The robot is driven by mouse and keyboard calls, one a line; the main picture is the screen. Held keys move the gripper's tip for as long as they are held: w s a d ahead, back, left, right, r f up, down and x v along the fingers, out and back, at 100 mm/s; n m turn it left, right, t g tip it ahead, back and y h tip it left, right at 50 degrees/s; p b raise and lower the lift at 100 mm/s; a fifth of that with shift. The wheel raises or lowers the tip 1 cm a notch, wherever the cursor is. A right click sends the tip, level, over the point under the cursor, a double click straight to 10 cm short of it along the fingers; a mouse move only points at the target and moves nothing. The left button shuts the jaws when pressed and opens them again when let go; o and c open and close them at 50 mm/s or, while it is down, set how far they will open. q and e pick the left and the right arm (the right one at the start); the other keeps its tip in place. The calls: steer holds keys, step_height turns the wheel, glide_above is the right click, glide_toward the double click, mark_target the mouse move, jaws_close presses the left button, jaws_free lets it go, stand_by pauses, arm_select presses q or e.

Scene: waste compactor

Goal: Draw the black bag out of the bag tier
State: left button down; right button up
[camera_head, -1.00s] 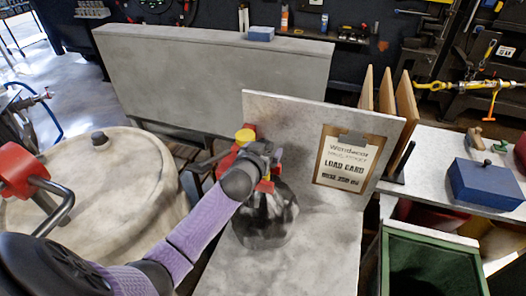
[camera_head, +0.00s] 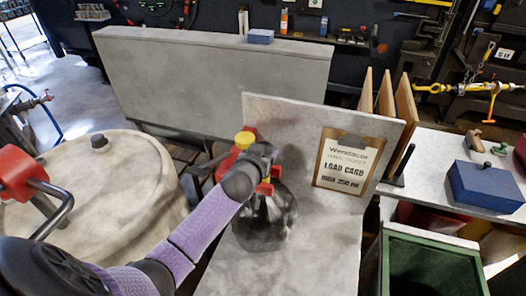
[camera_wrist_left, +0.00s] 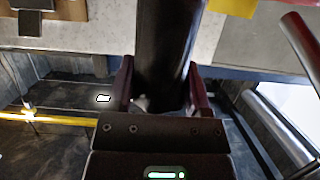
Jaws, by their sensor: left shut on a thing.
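The black bag (camera_head: 264,224) is a dark, glossy, rounded bundle on the grey surface, in front of an upright grey board. My left gripper (camera_head: 264,186) reaches in from the left at the bag's top, its red fingers shut on the bag. In the left wrist view the bag's dark gathered neck (camera_wrist_left: 166,50) runs between the two dark red fingers (camera_wrist_left: 160,90). My arm and gripper hide part of the bag's upper side. I cannot tell which part of the place is the bag tier. My right gripper is not in view.
The upright board (camera_head: 290,125) carries a load card (camera_head: 348,165). A yellow-capped red item (camera_head: 244,140) stands close behind my gripper. A large pale drum (camera_head: 95,195) is at left. A green bin (camera_head: 430,240) and a blue box (camera_head: 486,186) are at right. The grey surface (camera_head: 290,270) in front is clear.

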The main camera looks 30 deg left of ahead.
arm_select(q)
steer(key=shift+r+p, duration=0.4)
steer(key=shift+p, duration=0.05)
steer(key=w+d+b, duration=0.3)
steer(key=d, duration=0.9)
steer(key=shift+d, duration=0.35)
stand_by(0.5)
steer(key=shift+f+b, duration=0.35)
steer(key=shift+b, duration=0.1)
steer(key=shift+w, duration=0.1)
jaws_free()
steer(key=shift+f, duration=0.1)
